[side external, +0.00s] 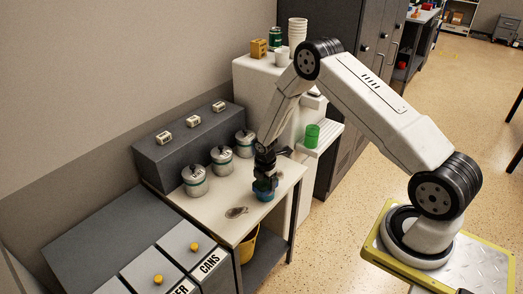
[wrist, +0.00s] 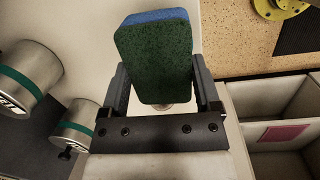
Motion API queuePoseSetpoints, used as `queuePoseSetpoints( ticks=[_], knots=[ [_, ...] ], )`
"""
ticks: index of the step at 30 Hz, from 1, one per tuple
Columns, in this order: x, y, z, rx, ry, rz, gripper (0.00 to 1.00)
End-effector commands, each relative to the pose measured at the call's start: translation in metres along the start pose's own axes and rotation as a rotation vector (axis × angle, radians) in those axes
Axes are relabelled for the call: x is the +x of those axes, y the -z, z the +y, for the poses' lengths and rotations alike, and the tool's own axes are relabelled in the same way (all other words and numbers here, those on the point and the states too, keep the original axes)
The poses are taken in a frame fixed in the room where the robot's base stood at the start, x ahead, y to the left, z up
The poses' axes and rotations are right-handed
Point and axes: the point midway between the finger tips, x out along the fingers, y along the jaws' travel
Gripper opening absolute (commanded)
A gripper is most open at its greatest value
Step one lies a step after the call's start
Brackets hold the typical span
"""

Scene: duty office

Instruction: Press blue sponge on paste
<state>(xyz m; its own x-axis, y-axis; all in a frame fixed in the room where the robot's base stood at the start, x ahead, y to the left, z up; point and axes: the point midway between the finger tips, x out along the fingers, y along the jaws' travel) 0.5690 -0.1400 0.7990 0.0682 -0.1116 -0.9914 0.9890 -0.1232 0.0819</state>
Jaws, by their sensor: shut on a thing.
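My gripper (side external: 265,178) is shut on the blue sponge (side external: 264,194) and holds it low over the right part of the light worktop (side external: 218,203). In the wrist view, the sponge (wrist: 155,62) sits between the two fingers of my gripper (wrist: 158,85). Its dark green scouring face is turned to the camera, with a blue edge at the top. A grey-brown patch that looks like the paste (side external: 236,212) lies on the worktop, left of and nearer than the sponge. The sponge appears apart from it. I cannot tell whether the sponge touches the worktop.
Several lidded metal canisters (side external: 195,181) stand behind the patch, before a grey box (side external: 185,143). Labelled bins (side external: 190,248) are at the front left. A yellow bucket (side external: 249,246) is under the worktop. A green can (side external: 312,136) stands on a white ledge to the right.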

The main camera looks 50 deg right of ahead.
Motion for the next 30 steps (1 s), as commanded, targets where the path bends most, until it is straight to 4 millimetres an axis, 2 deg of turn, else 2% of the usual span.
queuePoseSetpoints(
  ticks=[30],
  knots=[
    [0.0071, 0.0007, -0.0007, 0.000, 0.001, 0.000, 0.33]
  ],
)
